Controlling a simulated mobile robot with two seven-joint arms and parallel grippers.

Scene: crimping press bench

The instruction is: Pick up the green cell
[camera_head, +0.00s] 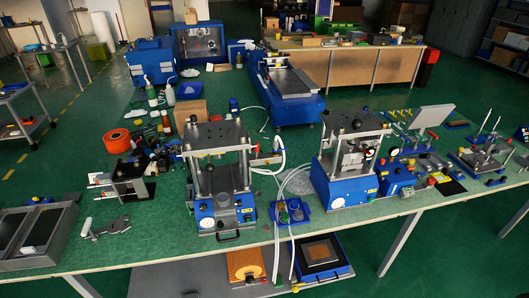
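I cannot make out a green cell for certain in the head view. A small green round spot shows on a blue control box (290,213) between the two presses, but it is too small to tell what it is. Neither of my grippers is in view.
A blue-based press (222,208) stands mid-bench and a second press (342,189) stands to its right. Grey trays (60,235) lie at the left end. A metal hand tool (108,227) lies beside them. White hoses (275,225) hang over the front edge. Clutter crowds the right end.

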